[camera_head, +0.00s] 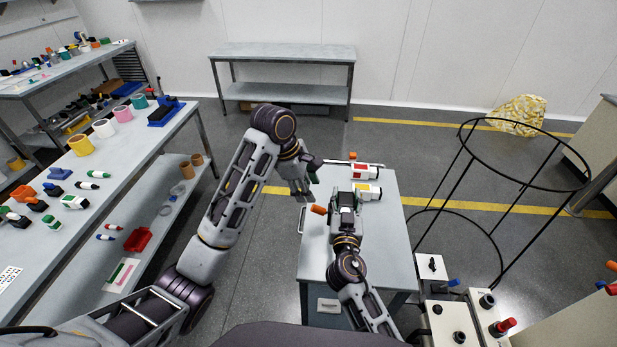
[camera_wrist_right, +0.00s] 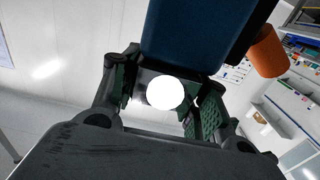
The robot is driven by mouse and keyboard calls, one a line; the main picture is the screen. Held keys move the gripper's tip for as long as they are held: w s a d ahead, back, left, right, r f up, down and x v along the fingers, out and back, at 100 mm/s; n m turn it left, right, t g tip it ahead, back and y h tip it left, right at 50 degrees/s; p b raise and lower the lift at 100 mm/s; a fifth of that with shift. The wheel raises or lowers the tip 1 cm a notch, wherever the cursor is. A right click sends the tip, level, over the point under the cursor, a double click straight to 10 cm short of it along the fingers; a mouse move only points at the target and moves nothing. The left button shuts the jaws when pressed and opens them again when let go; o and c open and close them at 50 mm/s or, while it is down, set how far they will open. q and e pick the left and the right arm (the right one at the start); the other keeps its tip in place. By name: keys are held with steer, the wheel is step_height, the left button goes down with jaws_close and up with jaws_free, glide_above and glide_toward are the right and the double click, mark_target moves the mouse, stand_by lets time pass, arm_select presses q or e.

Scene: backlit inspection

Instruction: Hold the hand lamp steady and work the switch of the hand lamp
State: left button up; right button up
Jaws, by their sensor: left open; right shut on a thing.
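My right gripper (camera_head: 347,193) is over the small grey table. Its wrist view shows its green-padded fingers (camera_wrist_right: 160,98) shut on what I take to be the hand lamp (camera_wrist_right: 195,32), a dark blue body with a bright white round face between the fingers. An orange cylinder (camera_wrist_right: 267,52) is beside the blue body; an orange piece (camera_head: 319,209) also shows left of the right gripper in the head view. The switch cannot be made out. My left gripper (camera_head: 306,190) is open, pointing down just left of the right gripper, apart from it.
A black ring frame (camera_head: 470,165) and a control box (camera_head: 445,318) stand right.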

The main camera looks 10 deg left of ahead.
steer(key=o, duration=1.2)
steer(key=shift+f, duration=0.2)
steer(key=shift+r, duration=0.1)
steer(key=shift+r, duration=0.1)
steer(key=shift+r, duration=4.85)
steer(key=shift+s, duration=0.1)
